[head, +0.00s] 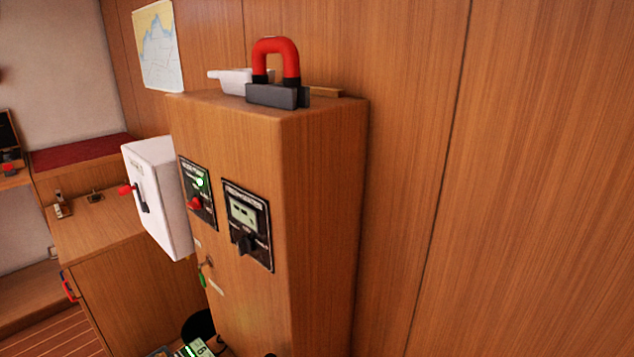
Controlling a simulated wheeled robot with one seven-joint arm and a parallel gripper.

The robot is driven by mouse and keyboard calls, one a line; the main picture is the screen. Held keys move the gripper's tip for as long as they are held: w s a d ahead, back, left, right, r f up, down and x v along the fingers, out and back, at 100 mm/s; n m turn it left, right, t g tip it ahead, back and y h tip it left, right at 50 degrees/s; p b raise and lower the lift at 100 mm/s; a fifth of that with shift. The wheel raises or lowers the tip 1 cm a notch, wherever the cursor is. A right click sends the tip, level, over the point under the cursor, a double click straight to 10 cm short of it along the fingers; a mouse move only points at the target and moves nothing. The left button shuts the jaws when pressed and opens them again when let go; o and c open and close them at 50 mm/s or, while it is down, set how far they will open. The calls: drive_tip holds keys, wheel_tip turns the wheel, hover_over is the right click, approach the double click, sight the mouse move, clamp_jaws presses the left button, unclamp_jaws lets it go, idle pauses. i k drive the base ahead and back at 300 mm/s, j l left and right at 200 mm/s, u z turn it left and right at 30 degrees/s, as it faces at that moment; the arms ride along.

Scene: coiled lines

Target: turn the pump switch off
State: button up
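A dark panel (198,193) with a lit green lamp and a red knob (194,203) is on the front of a tall wooden cabinet (325,220). A second dark panel (247,225) beside it has a small display and a black knob (243,241). A white box (160,195) to the left carries a red-tipped lever (129,189). The labels are too small to read, so I cannot tell for certain which control is the pump switch. My gripper is not in view.
A red-handled block (277,75) and a white item (232,80) lie on the cabinet top. A key with a green tag (202,278) hangs below the panels. A device with a green display (196,349) is at the bottom. A wooden wall stands close on the right.

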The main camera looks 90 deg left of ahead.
sight(194, 204)
drive_tip(key=u, duration=2.85)
